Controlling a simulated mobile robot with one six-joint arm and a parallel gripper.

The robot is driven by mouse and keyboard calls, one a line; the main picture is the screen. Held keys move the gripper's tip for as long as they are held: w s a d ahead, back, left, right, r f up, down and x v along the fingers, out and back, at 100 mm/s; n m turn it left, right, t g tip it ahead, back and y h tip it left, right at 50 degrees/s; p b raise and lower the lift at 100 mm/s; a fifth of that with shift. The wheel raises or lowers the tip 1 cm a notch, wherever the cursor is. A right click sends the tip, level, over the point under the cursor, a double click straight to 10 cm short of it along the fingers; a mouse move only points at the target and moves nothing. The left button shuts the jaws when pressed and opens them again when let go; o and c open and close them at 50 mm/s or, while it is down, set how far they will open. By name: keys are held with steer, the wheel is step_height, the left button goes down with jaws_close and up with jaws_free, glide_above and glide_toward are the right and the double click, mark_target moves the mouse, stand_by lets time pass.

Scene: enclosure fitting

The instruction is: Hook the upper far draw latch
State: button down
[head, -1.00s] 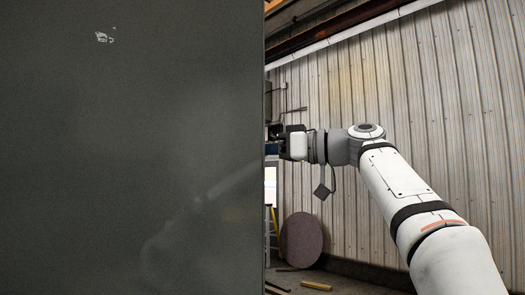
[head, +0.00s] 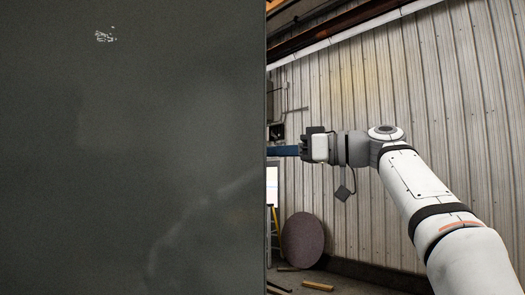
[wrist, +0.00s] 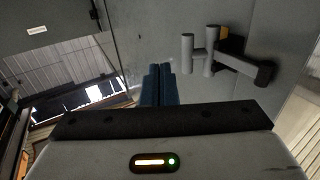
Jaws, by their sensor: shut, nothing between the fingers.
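My gripper (wrist: 158,70) is shut and empty; its two blue fingers lie side by side in the wrist view. In the head view my gripper (head: 284,151) is at the right edge of the grey enclosure panel (head: 150,130), and its fingertips are hidden behind that edge.
The large panel blocks the left half of the head view. A corrugated wall (head: 400,90) stands behind my arm. A round brown disc (head: 303,240) leans near the floor, with a yellow ladder (head: 270,225) beside it. Open space surrounds my arm.

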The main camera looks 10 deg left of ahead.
steer(key=w+d, duration=0.3)
steer(key=d, duration=0.6)
steer(key=shift+w+d+p, duration=0.25)
steer(key=shift+p, duration=0.15)
steer(key=shift+a+f, duration=0.1)
steer(key=s+d+f+m+t+h+b, duration=0.15)
steer(key=f+m+h, duration=0.4)
steer(key=f, duration=0.65)
steer(key=s+d+f+m+t+h, duration=0.2)
steer(key=f+m+t+h, duration=0.15)
steer(key=f+m, duration=0.6)
steer(key=s+d+f+g+h, duration=0.1)
steer(key=s+d+f+h, duration=0.2)
steer(key=s+f, duration=0.5)
steer(key=s+d+f+m+g+h+b, duration=0.1)
steer(key=s+d+f+h, duration=0.2)
steer(key=f, duration=1.1)
steer(key=s+d+f+g+h, duration=0.1)
steer(key=s+d+f+h, duration=0.2)
steer(key=s+d+f, duration=0.3)
steer(key=s+f, duration=0.5)
steer(key=s, duration=0.1)
steer(key=shift+s+f+m, duration=0.3)
steer(key=shift+f+m, duration=0.1)
